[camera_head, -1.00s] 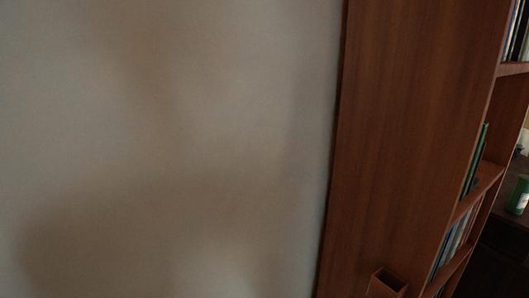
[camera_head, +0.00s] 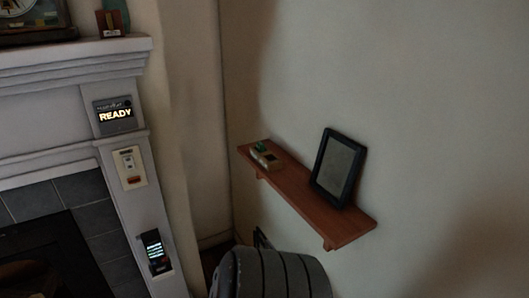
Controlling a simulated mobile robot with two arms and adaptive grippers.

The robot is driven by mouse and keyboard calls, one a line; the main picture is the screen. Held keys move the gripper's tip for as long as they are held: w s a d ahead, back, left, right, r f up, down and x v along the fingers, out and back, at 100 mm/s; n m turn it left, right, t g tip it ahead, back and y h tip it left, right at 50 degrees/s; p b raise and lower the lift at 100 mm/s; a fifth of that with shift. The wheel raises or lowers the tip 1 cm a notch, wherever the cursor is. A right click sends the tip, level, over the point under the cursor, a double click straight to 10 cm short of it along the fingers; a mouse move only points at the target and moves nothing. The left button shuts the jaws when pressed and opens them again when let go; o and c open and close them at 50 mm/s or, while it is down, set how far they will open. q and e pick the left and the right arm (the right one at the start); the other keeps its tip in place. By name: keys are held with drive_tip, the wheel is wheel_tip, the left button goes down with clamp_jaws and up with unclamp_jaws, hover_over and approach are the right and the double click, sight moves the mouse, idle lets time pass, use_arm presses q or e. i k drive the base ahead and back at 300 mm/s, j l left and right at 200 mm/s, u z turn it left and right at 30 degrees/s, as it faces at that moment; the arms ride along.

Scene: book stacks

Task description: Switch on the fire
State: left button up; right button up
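The fireplace stands at the left in the head view, with a white surround (camera_head: 60,110), grey tiles (camera_head: 85,190) and a dark firebox opening (camera_head: 50,262). No flame shows in the visible part of the firebox. Lower still is a small black device (camera_head: 154,250) with a lit screen. Neither of my grippers is in view.
A wooden wall shelf (camera_head: 345,225) carries a dark picture frame (camera_head: 338,167) and a small boxy item (camera_head: 264,156). A dark grey ribbed rounded object (camera_head: 270,273) stands below it. A clock (camera_head: 35,22) and a small brown item (camera_head: 111,22) sit on the mantel.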

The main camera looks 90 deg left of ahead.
sight(130, 164)
drive_tip(key=u, duration=3.75)
